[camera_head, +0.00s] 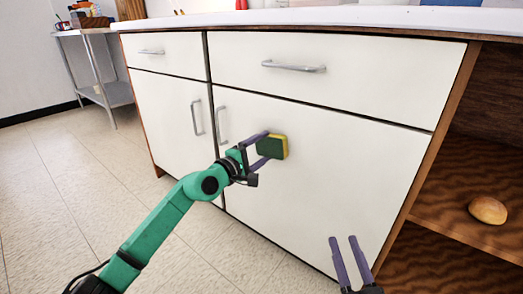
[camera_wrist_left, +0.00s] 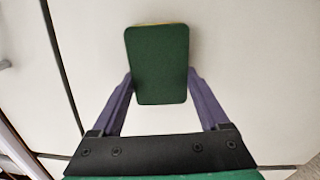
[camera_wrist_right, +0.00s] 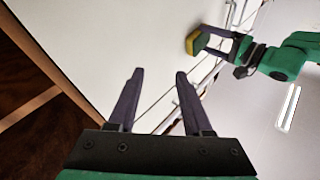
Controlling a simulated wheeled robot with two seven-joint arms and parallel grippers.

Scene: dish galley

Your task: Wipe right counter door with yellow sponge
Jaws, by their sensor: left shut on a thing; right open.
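The sponge (camera_head: 272,147), yellow on one face and dark green on the other, is between the purple fingers of my left gripper (camera_head: 262,148). My left gripper is shut on it. In the left wrist view the green face of the sponge (camera_wrist_left: 157,65) points at the camera and a thin yellow edge shows at its top. The sponge is at the white right counter door (camera_head: 345,165), near the door's upper left part; whether it touches is hard to tell. My right gripper (camera_head: 346,240) is open and empty, in front of the door's lower right part.
The door has a metal handle (camera_head: 222,125) at its left, close to my left gripper. A drawer (camera_head: 330,75) with a handle is above. An open wooden shelf (camera_head: 455,240) with a bread roll (camera_head: 488,210) is at right. Tiled floor (camera_head: 60,200) is clear at left.

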